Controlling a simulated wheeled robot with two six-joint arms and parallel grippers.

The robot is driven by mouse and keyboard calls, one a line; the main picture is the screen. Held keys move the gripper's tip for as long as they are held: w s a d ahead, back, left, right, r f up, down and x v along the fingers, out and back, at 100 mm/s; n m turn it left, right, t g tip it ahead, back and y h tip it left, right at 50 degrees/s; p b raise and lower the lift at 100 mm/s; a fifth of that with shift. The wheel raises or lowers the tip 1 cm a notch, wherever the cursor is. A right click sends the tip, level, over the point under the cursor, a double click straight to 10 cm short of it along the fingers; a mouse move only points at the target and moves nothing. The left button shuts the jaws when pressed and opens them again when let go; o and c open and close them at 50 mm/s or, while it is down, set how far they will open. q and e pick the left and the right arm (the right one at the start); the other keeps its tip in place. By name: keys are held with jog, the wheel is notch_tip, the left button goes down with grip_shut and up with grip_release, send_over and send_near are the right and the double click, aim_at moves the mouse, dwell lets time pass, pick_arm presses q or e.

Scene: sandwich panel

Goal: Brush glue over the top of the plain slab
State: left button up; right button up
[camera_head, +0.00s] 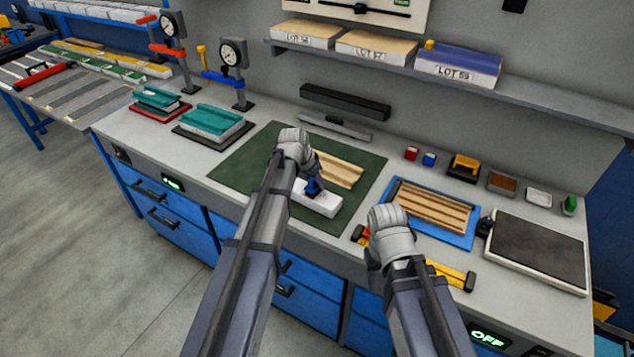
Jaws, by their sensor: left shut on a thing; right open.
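A white slab (326,203) lies on the green mat (235,165), near the mat's front edge. A tan ridged piece (340,170) lies on the mat just behind it. My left gripper (304,168) is above the slab and shut on a blue-handled tool, apparently the brush (313,188). The tool's lower end is at the slab's top; I cannot tell whether it touches. My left arm hides the slab's left end, and no glue is discernible on it. My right gripper (384,250) is open over the bench's front edge, right of the mat; its fingers are mostly hidden.
A blue tray (474,238) with tan strips lies right of the mat, with a dark flat plate (540,250) beyond it. Yellow clamps (452,274) lie at the front edge. Teal pieces (212,121) and dial gauges (233,55) stand at the left. A shelf (560,103) overhangs the back.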

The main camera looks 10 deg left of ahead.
pick_arm(q)
jog(key=shift+w+a, duration=0.25)
jog(key=shift+a, duration=0.45)
jog(key=shift+w+a, duration=0.25)
jog(key=shift+a, duration=0.4)
jog(key=shift+a, duration=0.1)
jog(key=shift+w+a, duration=0.35)
jog(key=shift+a, duration=0.5)
jog(key=shift+w+a, duration=0.35)
jog(key=shift+a, duration=0.45)
jog(key=shift+a, duration=0.1)
jog(key=shift+w+a, duration=0.3)
jog(key=shift+a, duration=0.5)
jog(key=shift+w+a, duration=0.3)
jog(key=shift+a, duration=0.45)
jog(key=shift+w+a, duration=0.35)
jog(key=shift+a, duration=0.55)
jog(key=shift+w+a, duration=0.35)
jog(key=shift+a, duration=0.5)
jog(key=shift+f, duration=0.1)
